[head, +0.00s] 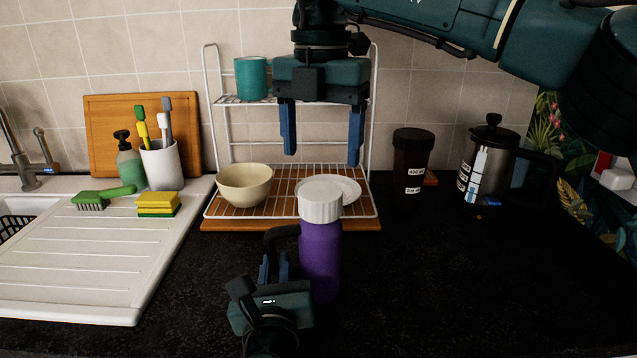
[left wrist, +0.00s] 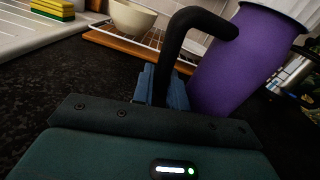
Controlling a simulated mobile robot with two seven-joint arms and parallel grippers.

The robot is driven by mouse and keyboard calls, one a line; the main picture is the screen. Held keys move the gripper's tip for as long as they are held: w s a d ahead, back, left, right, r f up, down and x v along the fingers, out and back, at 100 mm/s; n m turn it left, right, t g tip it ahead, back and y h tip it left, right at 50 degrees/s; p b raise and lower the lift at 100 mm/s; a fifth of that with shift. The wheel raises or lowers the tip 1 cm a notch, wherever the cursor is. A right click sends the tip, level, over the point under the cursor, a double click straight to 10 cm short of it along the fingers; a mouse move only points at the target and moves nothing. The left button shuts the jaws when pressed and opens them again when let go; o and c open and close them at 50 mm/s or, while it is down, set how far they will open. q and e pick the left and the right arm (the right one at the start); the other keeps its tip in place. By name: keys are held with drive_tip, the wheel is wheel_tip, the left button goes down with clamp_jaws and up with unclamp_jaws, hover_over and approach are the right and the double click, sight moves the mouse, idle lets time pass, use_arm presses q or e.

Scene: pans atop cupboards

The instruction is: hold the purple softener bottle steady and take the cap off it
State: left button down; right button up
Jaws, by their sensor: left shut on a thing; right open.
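The purple softener bottle (head: 320,262) stands upright on the dark worktop, with its wide white ribbed cap (head: 320,201) on top and a black handle (head: 281,236) on its left side. My left gripper (head: 273,268) is low at the left of the bottle and shut on the handle. In the left wrist view, its blue fingers (left wrist: 163,86) close around the lower part of the handle beside the purple body (left wrist: 240,62). My right gripper (head: 321,150) points down, open and empty, above and behind the cap, with clear space between its fingertips and the cap.
A white wire rack (head: 210,100) stands behind, with a teal cup (head: 251,78), a cream bowl (head: 244,184) and a plate (head: 345,188). A dark jar (head: 411,165) and a coffee press (head: 490,160) stand right. The worktop right of the bottle is clear.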

sight(321, 191)
drive_tip(key=m, duration=0.6)
drive_tip(key=shift+m, duration=0.4)
drive_tip(key=m, duration=0.6)
drive_tip(key=shift+f, duration=4)
drive_tip(key=shift+c, duration=0.3)
